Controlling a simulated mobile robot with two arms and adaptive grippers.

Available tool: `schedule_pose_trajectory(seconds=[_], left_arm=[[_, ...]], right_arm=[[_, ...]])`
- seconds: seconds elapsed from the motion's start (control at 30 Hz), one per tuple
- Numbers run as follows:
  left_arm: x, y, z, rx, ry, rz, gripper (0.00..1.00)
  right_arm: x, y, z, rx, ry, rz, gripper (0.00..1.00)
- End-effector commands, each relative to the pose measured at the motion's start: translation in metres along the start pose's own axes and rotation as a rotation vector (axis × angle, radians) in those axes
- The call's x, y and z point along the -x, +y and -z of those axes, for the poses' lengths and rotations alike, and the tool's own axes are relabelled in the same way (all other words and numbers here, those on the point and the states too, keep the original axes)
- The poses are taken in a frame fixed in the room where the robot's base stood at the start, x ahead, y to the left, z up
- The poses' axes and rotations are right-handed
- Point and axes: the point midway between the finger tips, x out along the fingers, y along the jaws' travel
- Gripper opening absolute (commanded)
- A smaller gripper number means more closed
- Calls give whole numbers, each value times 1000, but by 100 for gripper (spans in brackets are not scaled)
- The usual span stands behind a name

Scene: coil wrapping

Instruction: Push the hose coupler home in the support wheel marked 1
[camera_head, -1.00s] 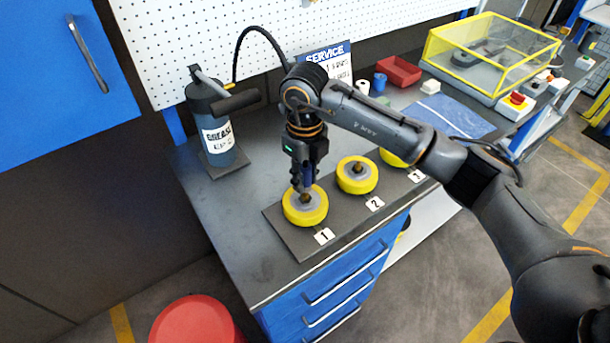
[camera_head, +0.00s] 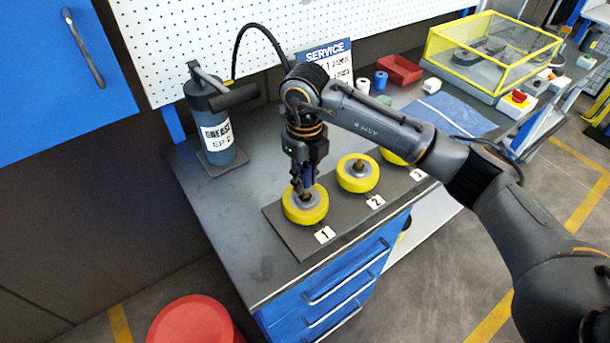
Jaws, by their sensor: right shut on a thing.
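The yellow support wheel marked 1 (camera_head: 304,212) lies flat on a dark board, with the number tag 1 (camera_head: 324,235) in front of it. My right gripper (camera_head: 303,188) points straight down over the wheel's hub. It is shut on the hose coupler, which is mostly hidden by the fingers. The coupler's lower end is at the hub; how deep it sits I cannot tell. The black hose (camera_head: 247,36) arches from behind my wrist towards the grease pump (camera_head: 213,125) at the left. My left gripper is not in view.
Wheel 2 (camera_head: 357,173) stands close by on the right, and wheel 3 (camera_head: 392,158) is partly hidden behind my right arm. A red bin (camera_head: 399,71), a blue cloth (camera_head: 452,114) and a yellow-framed case (camera_head: 490,52) lie farther right. The bench left of the board is clear.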

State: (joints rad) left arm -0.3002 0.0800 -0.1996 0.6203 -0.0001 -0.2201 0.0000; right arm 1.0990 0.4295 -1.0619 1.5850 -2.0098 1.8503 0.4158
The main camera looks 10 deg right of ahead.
Motion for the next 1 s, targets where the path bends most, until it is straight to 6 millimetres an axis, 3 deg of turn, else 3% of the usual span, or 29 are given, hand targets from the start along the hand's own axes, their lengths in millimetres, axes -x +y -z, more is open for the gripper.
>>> schedule_pose_trajectory(seconds=[0.67, 0.7, 0.8, 1.0], left_arm=[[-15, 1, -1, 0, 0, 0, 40], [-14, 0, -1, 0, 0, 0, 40], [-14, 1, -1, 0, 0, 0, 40], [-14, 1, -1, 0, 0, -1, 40]], right_arm=[[-17, 0, 0, -1, 0, 0, 0], [-16, 0, 0, -1, 0, 0, 31], [-16, 0, 0, 0, 0, 0, 52], [-16, 0, 0, 0, 0, 0, 52]])
